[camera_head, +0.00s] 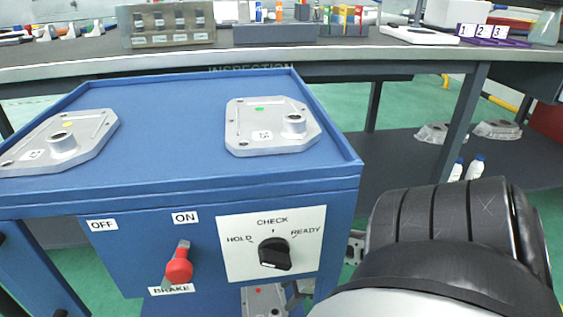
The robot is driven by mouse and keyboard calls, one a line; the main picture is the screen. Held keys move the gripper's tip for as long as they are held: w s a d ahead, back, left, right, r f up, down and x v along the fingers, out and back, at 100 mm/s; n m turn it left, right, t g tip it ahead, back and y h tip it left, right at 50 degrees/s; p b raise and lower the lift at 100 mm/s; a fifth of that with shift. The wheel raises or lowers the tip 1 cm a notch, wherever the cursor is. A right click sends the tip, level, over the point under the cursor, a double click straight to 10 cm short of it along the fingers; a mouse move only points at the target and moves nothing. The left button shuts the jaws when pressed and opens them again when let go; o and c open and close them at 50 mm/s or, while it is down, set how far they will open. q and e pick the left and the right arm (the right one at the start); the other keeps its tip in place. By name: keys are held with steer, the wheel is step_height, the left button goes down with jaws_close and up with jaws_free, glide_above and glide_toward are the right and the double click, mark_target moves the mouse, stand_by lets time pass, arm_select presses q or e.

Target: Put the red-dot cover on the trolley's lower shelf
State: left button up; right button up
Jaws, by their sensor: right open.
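The blue trolley (200,187) stands in front of me, with a front panel below its top tray. The red-dot cover (268,302), grey metal with a red dot, shows at the bottom edge of the view, below the panel at the trolley's lower level. Only part of it is in view; the panel hides its far part, and I cannot see what it rests on. My right gripper (298,292) is open at the cover's right side, partly hidden by the panel and my arm. Whether it touches the cover is unclear. My left gripper is out of view.
A yellow-dot cover (66,143) and a green-dot cover (270,127) lie on the trolley top. The panel carries a red brake lever (179,268) and a black knob (274,254). The inspection bench (340,56) stands behind, with castings (440,132) on its lower shelf.

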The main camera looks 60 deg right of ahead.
steer(key=shift+p+v, duration=0.5)
steer(key=shift+v, duration=1.35)
